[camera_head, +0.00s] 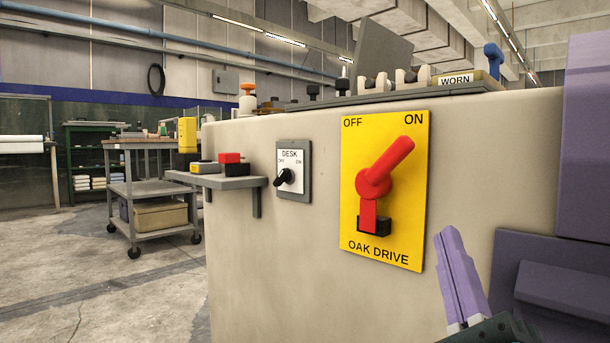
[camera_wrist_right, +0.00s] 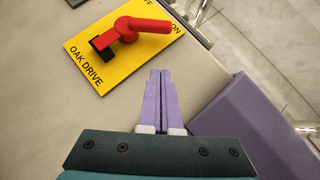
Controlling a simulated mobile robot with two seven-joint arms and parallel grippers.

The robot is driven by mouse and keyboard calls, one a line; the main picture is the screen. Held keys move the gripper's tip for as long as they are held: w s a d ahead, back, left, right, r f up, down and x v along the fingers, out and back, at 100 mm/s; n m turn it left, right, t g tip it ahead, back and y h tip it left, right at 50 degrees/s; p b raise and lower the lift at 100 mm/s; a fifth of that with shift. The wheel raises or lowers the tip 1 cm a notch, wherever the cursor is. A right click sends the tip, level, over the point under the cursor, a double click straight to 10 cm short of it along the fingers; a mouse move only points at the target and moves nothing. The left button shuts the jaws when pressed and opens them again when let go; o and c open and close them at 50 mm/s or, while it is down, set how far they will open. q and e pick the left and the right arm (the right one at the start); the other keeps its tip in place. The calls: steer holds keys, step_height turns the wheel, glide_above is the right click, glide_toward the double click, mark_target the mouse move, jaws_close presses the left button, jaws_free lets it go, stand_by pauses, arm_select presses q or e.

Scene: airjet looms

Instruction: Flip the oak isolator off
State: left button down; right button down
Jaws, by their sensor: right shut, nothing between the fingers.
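The oak isolator is a red rotary handle (camera_head: 387,167) on a yellow plate (camera_head: 360,225) marked OFF, ON and OAK DRIVE. The handle points up and right, toward ON. In the right wrist view the red handle (camera_wrist_right: 143,26) and the yellow plate (camera_wrist_right: 88,66) are at the upper left. My right gripper (camera_head: 446,236), with purple fingers, is at the lower right of the plate, apart from the handle. In the right wrist view its fingers (camera_wrist_right: 160,76) are together and empty. My left gripper is not in view.
A DESK switch (camera_head: 293,172) and a small shelf (camera_head: 225,181) with red and yellow boxes are left of the plate. Purple panels (camera_head: 525,250) stand close on the right. A WORN tray (camera_head: 455,80) is on top. The floor at left (camera_head: 90,270) is open.

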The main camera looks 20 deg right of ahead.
mark_target(409, 156)
steer(key=shift+w+d+r+b, duration=0.15)
steer(key=shift+w+d+r, duration=0.25)
steer(key=shift+w+r, duration=0.85)
steer(key=shift+w+d+r+b, duration=0.15)
steer(key=shift+w+d+r, duration=0.3)
steer(key=shift+w+r, duration=0.85)
steer(key=shift+w+d+r+b, duration=0.15)
steer(key=shift+w+d+r, duration=0.45)
steer(key=shift+w, duration=1.1)
steer(key=shift+a+r, duration=0.2)
steer(key=shift+r, duration=0.05)
